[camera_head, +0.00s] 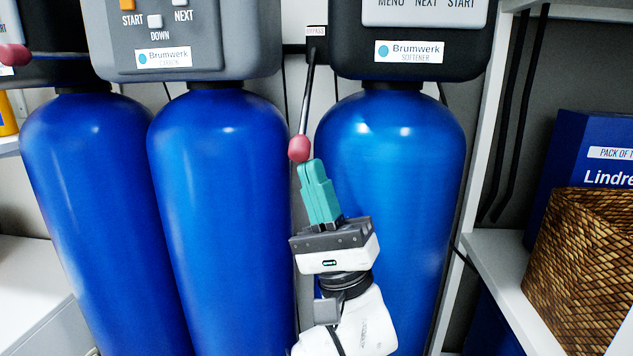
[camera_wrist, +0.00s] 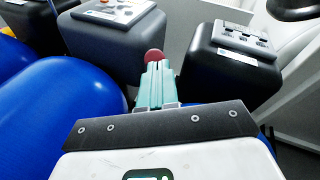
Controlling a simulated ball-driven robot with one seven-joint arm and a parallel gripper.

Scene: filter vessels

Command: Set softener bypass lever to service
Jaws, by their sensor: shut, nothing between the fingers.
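The softener bypass lever (camera_head: 306,100) is a thin dark rod with a red ball knob (camera_head: 299,148). It hangs down, slightly tilted, from a small label reading BYPASS (camera_head: 316,31), left of the softener head (camera_head: 415,50). My gripper (camera_head: 311,168) has teal fingers, shut and empty, just below and right of the knob. In the wrist view the knob (camera_wrist: 154,56) shows right at the tips of my gripper (camera_wrist: 158,68). I cannot tell whether they touch. The rod is hidden behind the knob and fingers there.
The blue softener tank (camera_head: 400,180) stands behind my gripper, with the carbon tank (camera_head: 220,190) to its left. Another red knob (camera_head: 14,55) is at the far left. A wicker basket (camera_head: 585,265) and blue box (camera_head: 590,150) sit on the right shelf, past a white upright (camera_head: 468,170).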

